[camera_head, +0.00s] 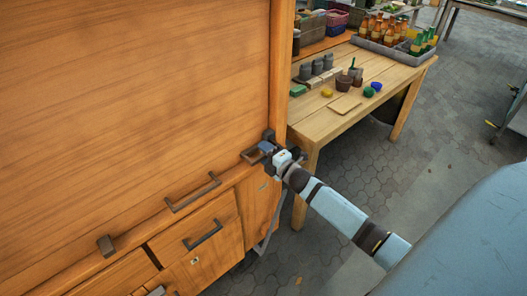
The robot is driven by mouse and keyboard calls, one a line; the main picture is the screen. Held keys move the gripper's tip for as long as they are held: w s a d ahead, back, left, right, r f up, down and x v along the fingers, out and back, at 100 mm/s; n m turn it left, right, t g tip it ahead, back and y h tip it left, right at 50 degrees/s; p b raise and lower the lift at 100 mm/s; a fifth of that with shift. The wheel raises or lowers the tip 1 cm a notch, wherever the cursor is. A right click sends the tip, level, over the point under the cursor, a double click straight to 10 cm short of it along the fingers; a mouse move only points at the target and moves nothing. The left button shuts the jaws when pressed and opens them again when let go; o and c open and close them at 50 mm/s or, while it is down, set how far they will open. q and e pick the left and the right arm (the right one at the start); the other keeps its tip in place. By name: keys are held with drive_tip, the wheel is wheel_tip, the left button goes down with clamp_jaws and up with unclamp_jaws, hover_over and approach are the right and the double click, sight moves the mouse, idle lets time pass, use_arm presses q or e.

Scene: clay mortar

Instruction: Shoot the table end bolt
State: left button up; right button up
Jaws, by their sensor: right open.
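A large orange-brown wooden cabinet with an upright panel (140,90) fills the left of the view. Dark metal bolt hardware (250,154) sits at the panel's lower right corner, beside the end of the wooden table. My right gripper (270,149) is at this hardware, on a white and dark arm coming from the lower right. It is open, its dark fingers close around or beside the hardware; I cannot tell whether they touch it. The fingers partly hide the bolt, so its position is unclear. My left gripper is not in view.
A dark bar handle (193,192) and a dark block (106,245) are along the panel's lower edge. Drawers (195,235) sit below. The wooden table (380,75) behind carries pots, bottles in a grey tray (393,50) and small items. Paved floor (430,140) is open at right.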

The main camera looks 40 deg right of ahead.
drive_tip(key=s+d, duration=0.1)
drive_tip(key=s, duration=1.2)
